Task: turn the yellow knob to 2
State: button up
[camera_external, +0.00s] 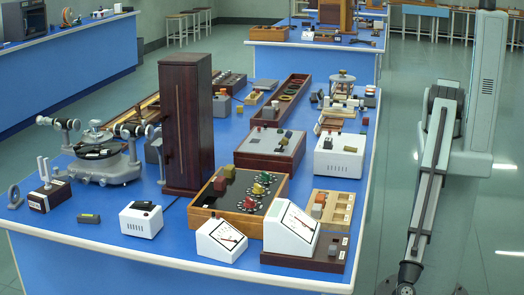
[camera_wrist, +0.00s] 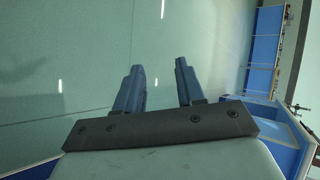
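A wooden box with a dark top (camera_external: 203,212) stands near the front of the blue bench in the external view.
White meters (camera_external: 222,240) and (camera_external: 292,230) stand in front of the knob box. A tall dark wooden cabinet (camera_external: 186,125) stands behind it, left. A dark box (camera_external: 270,150) and a white box (camera_external: 339,157) are behind, right. Floor (camera_external: 470,235) right of the bench is clear.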

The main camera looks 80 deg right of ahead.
jog(key=w+a+r+n+t+y, duration=0.1)
jog(key=w+a+r, duration=0.2)
jog(key=a+r, duration=0.35)
jog(key=w+a+r+y, duration=0.1)
jog(key=w+a+r, duration=0.2)
jog(key=r, duration=0.6)
jog(key=w+a+r+n+t+y, duration=0.1)
jog(key=w+a+r, duration=0.2)
jog(key=a+r, duration=0.35)
jog(key=w+r+n+t+y, duration=0.1)
jog(key=w+r+n, duration=0.1)
jog(key=w+r, duration=0.7)
jog(key=w+d+r+n+t, duration=0.1)
jog(key=w+r, duration=0.5)
jog(key=r, duration=0.8)
jog(key=w+r+n+t+y, duration=0.1)
jog(key=w+r+n, duration=0.1)
jog(key=w+r, duration=0.7)
notch_tip(320, 180, up, 6)
jog(key=n+t+h, duration=0.2)
jog(key=n+h, duration=1.1)
jog(key=n, duration=0.1)
send_over(258, 185)
notch_tip(258, 185, down, 13)
jog(key=shift+d+r, duration=0.15)
jog(key=shift+r, duration=0.05)
jog(key=shift+c, duration=0.4)
